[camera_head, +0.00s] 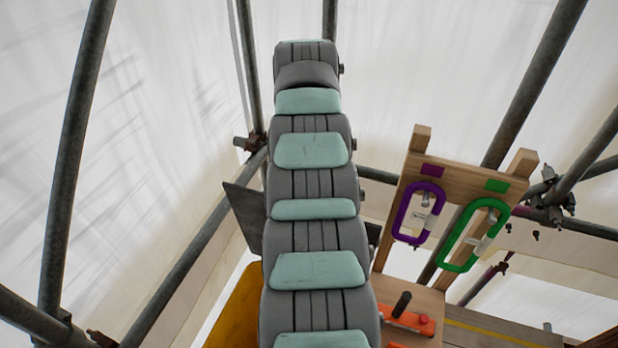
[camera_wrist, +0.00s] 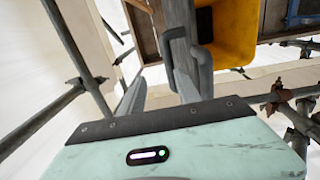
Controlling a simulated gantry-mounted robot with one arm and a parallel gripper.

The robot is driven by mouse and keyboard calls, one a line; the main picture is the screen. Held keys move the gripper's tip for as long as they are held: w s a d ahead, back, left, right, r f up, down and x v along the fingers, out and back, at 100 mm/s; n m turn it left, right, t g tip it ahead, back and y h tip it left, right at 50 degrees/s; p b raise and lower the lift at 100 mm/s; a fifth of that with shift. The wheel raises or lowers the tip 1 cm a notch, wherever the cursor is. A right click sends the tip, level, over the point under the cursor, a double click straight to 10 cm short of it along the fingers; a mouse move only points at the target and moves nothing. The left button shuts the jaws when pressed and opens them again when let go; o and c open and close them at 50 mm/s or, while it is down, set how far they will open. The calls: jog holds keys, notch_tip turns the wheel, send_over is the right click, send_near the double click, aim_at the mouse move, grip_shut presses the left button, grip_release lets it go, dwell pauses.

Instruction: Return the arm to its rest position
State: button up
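My arm, in grey segments with mint-green pads, rises through the middle of the head view, its far end near the top. My gripper's fingers are not distinguishable there. In the wrist view, my gripper (camera_wrist: 157,88) shows two grey fingers spread apart beyond the mint-green housing. Nothing is visible held between them; pale sheeting shows in the gap. A grey part with a looped bar (camera_wrist: 203,65) stands close beyond the right finger; I cannot tell whether they touch.
A wooden rack (camera_head: 465,175) at right holds a purple carabiner (camera_head: 418,213) and a green carabiner (camera_head: 472,236). An orange tool (camera_head: 408,320) lies below. A yellow bin (camera_head: 238,308) is partly behind my arm. Scaffold poles (camera_head: 75,150) and white sheeting surround everything.

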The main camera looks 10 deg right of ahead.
jog(key=shift+s+r, duration=0.1)
jog(key=shift+r, duration=0.5)
